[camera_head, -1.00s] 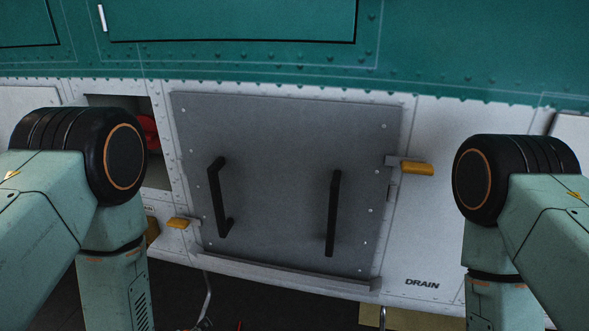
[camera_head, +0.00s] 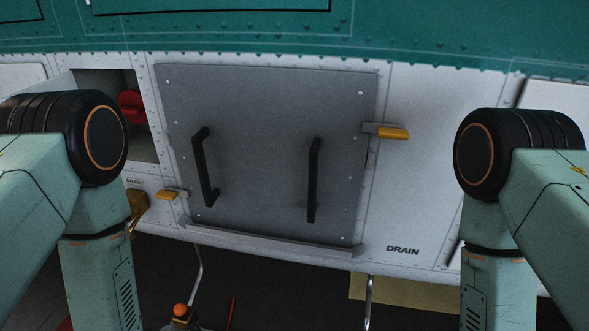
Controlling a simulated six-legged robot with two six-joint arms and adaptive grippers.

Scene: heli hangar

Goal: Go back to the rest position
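My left arm comes in from the left edge and my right arm from the right edge, both bent with the forearms pointing down. Both grippers are below the picture and hidden. Between the arms, a grey panel (camera_head: 262,140) sits flat against the white lower side of the helicopter. It has two black handles, a left one (camera_head: 203,170) and a right one (camera_head: 314,180). A yellow latch (camera_head: 393,133) sticks out at the panel's right edge and another yellow latch (camera_head: 168,194) at its lower left. Neither arm touches the panel.
An open recess (camera_head: 105,125) with a red part (camera_head: 131,106) lies left of the panel. A grey ledge (camera_head: 270,244) runs along the panel's bottom. Below are thin metal pipes (camera_head: 369,300), an orange-topped object (camera_head: 181,311) and dark floor (camera_head: 260,290).

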